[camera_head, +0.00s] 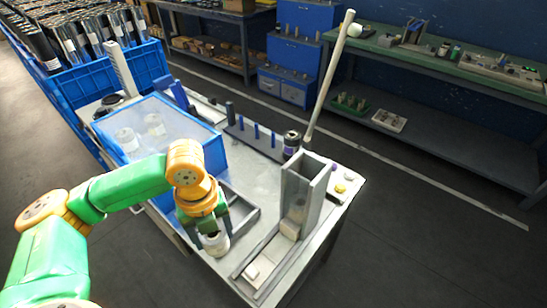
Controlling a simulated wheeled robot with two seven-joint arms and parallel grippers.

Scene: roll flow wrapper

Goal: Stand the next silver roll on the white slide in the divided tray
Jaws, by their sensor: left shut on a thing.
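My left gripper (214,232) points down over the table's front edge and is shut on a pale silver roll (216,244), whose upper part the fingers hide. Right of it, a grey-walled channel (262,262) runs up to a tall grey upright hopper (303,188). A small white piece (252,271) lies at the channel's front end, and a pale block (291,228) sits at the hopper's foot. A blue-walled box (196,146) with a pale, see-through top stands behind my left arm; two pale rolls (127,139) show in it. I cannot make out its dividers. My right gripper is out of view.
A grey frame (243,213) lies between the gripper and the hopper. A dark jar (291,142), blue posts (256,131) and a tall pale pole (328,80) stand behind. Blue crates of dark rolls (60,92) are at the back left. The floor to the right is clear.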

